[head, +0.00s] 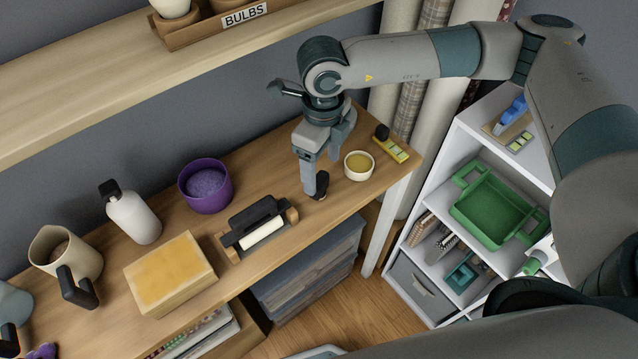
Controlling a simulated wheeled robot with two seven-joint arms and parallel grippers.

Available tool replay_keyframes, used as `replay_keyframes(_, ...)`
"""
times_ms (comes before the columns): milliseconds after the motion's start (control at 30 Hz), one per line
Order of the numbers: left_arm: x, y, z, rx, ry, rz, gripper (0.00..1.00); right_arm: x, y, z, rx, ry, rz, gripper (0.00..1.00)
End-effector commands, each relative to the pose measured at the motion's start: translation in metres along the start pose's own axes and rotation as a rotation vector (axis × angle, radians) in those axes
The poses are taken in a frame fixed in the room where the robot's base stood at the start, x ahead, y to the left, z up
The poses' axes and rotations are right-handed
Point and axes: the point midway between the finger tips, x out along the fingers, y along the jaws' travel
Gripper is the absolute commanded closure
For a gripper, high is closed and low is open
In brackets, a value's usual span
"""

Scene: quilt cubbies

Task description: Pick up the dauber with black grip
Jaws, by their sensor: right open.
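My right gripper (311,186) points down over the right part of the wooden bench, with its jaws open. A small dark piece that looks like the dauber with black grip (321,186) stands upright at its fingertips. The gripper partly hides it, and I cannot tell whether they touch. My left gripper is not in view.
A round tub with yellow contents (359,167) sits close right of the gripper, near a yellow block (391,147). A black-handled roller on a stand (258,226), purple bowl (206,187), white bottle (133,215) and yellow-topped box (170,273) stand left.

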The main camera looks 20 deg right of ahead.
Motion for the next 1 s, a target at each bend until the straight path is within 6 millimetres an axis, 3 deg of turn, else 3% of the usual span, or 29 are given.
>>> replay_keyframes(267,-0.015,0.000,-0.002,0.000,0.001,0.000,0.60,0.010,0.001,0.002,0.000,0.003,0.001,0.31)
replay_keyframes(633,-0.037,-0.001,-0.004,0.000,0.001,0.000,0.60,0.048,0.002,0.005,0.001,0.002,0.000,0.31)
replay_keyframes(1000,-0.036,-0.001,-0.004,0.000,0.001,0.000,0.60,0.052,0.002,0.006,0.000,0.000,0.000,0.31)
